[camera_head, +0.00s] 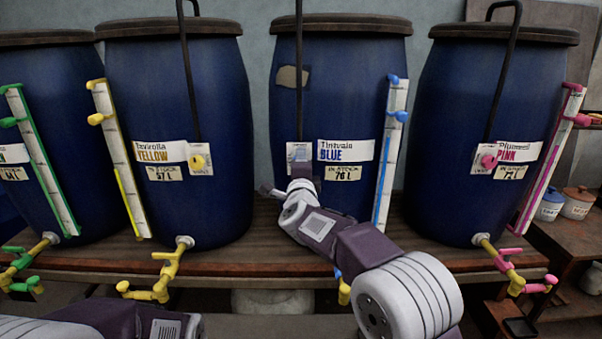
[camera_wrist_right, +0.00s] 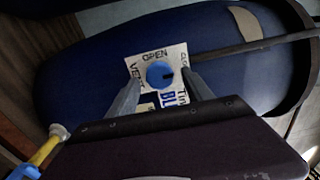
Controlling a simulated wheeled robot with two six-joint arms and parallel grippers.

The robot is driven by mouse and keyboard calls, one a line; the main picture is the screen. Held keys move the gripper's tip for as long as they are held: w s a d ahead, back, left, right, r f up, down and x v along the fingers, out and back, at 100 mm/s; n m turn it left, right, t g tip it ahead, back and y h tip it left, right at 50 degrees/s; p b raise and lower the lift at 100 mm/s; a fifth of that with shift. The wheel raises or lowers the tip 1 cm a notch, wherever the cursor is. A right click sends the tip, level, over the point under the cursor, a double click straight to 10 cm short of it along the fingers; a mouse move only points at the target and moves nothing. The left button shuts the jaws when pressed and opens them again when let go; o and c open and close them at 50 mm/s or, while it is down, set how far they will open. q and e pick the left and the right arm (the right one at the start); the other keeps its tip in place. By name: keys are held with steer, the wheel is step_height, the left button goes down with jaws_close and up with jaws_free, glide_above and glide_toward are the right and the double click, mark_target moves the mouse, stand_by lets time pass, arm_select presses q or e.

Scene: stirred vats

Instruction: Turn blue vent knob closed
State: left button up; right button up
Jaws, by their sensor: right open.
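The blue vent knob (camera_wrist_right: 160,74) is round and sits on a white plate (camera_wrist_right: 178,52) on the blue vat (camera_wrist_right: 85,75). The plate reads OPEN at its top and VENT at its left; lettering at its right edge is partly covered. A dark mark on the knob points right in the right wrist view. My right gripper (camera_wrist_right: 163,80) is open, with its fingertips on either side of the knob; contact cannot be made out. In the head view my right gripper (camera_head: 299,184) covers the knob below the plate's visible top (camera_head: 299,151). My left gripper is out of view.
The vat labelled BLUE (camera_head: 340,90) stands on a wooden bench (camera_head: 270,262) between the yellow (camera_head: 175,90) and pink (camera_head: 480,100) vats. A dark rod (camera_head: 299,80) runs down to its vent plate. A blue-tapped level gauge (camera_head: 390,150) stands to the right.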

steer(key=s+b, duration=0.1)
steer(key=s, duration=0.7)
steer(key=shift+d, duration=0.1)
